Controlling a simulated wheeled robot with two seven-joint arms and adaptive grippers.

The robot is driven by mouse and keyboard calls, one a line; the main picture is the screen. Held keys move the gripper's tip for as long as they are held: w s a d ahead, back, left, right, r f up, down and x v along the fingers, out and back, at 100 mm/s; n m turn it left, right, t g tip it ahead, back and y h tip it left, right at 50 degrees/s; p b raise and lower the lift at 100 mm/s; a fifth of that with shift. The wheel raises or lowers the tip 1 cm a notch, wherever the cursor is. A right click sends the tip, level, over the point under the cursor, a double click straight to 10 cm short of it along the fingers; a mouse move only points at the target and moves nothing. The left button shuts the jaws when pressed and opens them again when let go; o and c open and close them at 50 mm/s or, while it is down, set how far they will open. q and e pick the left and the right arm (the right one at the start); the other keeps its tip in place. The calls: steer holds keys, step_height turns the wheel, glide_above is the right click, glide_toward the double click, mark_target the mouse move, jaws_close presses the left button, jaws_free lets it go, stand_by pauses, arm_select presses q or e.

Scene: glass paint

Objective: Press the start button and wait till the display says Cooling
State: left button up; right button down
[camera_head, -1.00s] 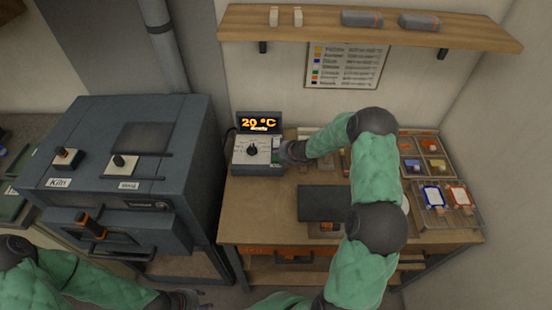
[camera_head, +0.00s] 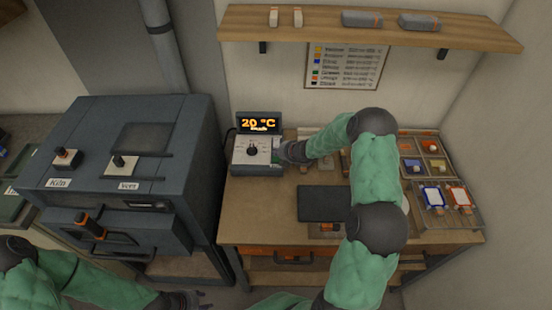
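The controller box (camera_head: 258,166) stands at the back left of the wooden bench, with a dark knob on its pale face. Its display (camera_head: 259,123) shows "20 °C" in orange with a smaller line below that is too blurred to read.
The dark kiln (camera_head: 135,170) stands left of the bench, with "Kiln" and "Vent" switches on top. A dark plate (camera_head: 323,203) lies mid-bench, partly behind my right arm. A wire rack (camera_head: 447,217) with framed pieces and a tray of colours are at the right.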

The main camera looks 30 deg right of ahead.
mark_target(277, 159)
steer(key=shift+f, duration=0.15)
steer(key=shift+f+b, duration=0.25)
steer(key=shift+b, duration=0.15)
steer(key=shift+f+b, duration=0.4)
steer(key=shift+f, duration=0.05)
stand_by(0.5)
steer(key=shift+r, duration=0.15)
steer(key=shift+r+p, duration=0.65)
steer(key=shift+r, duration=0.1)
steer(key=shift+r+p, duration=2.15)
steer(key=shift+r, duration=0.35)
